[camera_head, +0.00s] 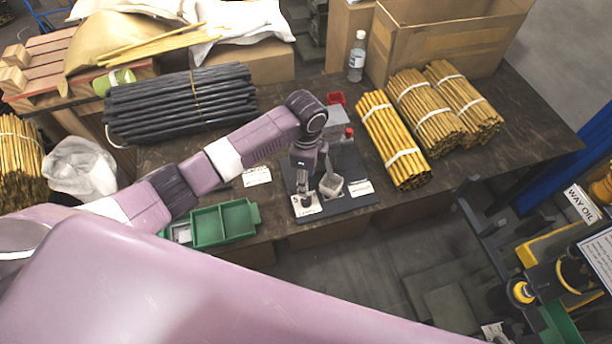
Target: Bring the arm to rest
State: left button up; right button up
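My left arm reaches in from the left across the workbench (285,226). It bends down at the wrist. My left gripper (308,184) is small in view and points down over a dark base plate (345,205) near the bench's front edge. A small clear-grey cup (331,186) sits on that plate just right of the gripper, and I cannot tell whether they touch. The fingertips are too small and dark to show whether they are open or shut. My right gripper is not in view.
A green divided tray (222,224) stands left of the plate. Bundles of black rods (180,102) and yellow rods (392,138), a bottle (357,56) and a cardboard box (440,48) crowd the bench. A black and yellow machine (545,280) stands at the lower right. Open floor lies in front.

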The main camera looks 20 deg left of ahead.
pick_arm(q)
jog(key=shift+r, duration=0.55)
